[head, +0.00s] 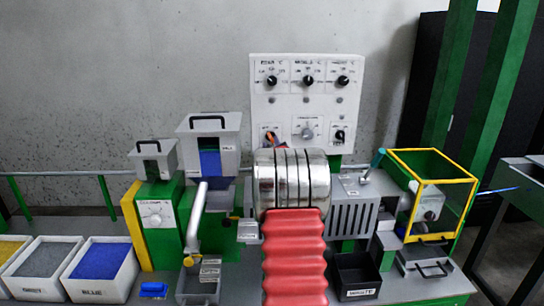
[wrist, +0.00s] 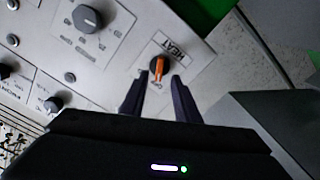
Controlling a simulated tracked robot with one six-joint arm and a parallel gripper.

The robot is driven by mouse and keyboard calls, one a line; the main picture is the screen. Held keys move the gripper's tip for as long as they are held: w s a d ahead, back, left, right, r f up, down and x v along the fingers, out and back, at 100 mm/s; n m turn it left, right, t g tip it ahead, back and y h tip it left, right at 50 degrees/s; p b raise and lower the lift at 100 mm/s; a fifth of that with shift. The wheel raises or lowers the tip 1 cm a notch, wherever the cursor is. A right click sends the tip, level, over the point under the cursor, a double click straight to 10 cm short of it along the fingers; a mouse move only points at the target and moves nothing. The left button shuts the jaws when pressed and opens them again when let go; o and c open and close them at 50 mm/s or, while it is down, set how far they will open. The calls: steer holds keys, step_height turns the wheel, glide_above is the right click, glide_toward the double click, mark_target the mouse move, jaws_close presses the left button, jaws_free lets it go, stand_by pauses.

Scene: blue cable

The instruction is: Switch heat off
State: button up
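The heat switch (wrist: 158,67) is a small orange-and-black knob under a HEAT label (wrist: 174,46), at the corner of the white control panel (wrist: 120,60). In the wrist view the picture is turned, so the label reads upside down. My gripper (wrist: 160,77) is open, its two dark fingers apart with the knob between and just beyond their tips. I cannot tell whether either finger touches it.
A larger grey knob (head: 307,133) and a black knob (head: 339,136) sit to the right on the panel. Three black knobs line its top. A grey hopper box (head: 210,127) stands close on the left, and a yellow-framed green box (head: 432,190) stands at right.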

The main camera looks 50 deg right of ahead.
steer(key=v, duration=0.9)
steer(key=shift+s+a+f, duration=0.1)
stand_by(0.6)
